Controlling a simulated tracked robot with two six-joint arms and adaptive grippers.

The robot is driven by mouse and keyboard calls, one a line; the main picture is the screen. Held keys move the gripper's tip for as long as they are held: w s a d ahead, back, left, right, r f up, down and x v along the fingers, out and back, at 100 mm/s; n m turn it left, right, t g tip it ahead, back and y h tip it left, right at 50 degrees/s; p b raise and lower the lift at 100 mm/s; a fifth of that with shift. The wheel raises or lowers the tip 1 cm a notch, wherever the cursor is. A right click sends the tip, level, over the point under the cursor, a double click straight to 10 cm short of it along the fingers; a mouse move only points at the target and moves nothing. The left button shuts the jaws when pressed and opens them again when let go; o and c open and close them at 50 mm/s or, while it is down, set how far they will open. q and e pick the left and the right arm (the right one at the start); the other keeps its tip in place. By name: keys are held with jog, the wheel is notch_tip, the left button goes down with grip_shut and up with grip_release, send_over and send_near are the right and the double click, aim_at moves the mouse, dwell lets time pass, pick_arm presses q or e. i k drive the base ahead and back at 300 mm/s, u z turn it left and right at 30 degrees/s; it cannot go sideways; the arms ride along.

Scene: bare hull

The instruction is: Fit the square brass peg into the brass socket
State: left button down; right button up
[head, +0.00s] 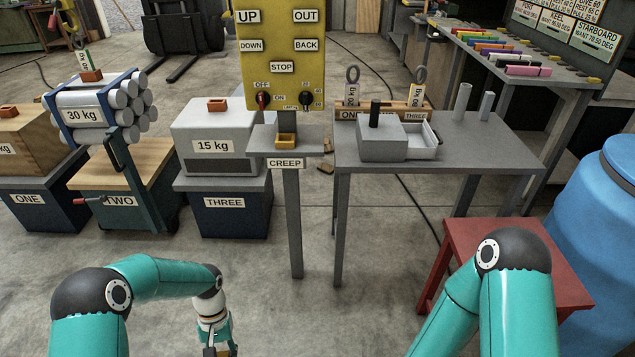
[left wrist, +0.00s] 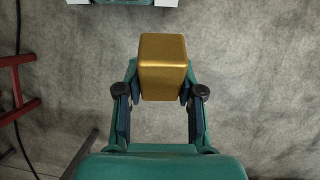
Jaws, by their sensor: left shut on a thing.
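The square brass peg (left wrist: 162,66) is held between the fingers of my left gripper (left wrist: 160,98) in the left wrist view. Bare concrete floor shows behind it. In the head view my left gripper (head: 216,347) is at the bottom edge, partly cut off, and the peg cannot be made out there. A small open brass box, which looks like the brass socket (head: 286,140), sits on the grey stand above the CREEP label. My left gripper is well apart from it, nearer to me and to the left. My right arm shows at the lower right, but its gripper is out of view.
A yellow control panel (head: 281,55) rises behind the stand (head: 258,140). A grey table (head: 480,150) stands to its right, a red stool (head: 462,232) in front of that. The 15 kg block (head: 214,125) on its plinth is to the left. Floor before the stand is clear.

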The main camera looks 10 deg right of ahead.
aim_at(286, 145)
jog(key=z, duration=0.25)
jog(key=i, duration=1)
jog(key=u, duration=0.15)
jog(key=k, duration=0.85)
jog(key=z, duration=0.1)
jog(key=i, duration=0.2)
jog(key=z, duration=0.1)
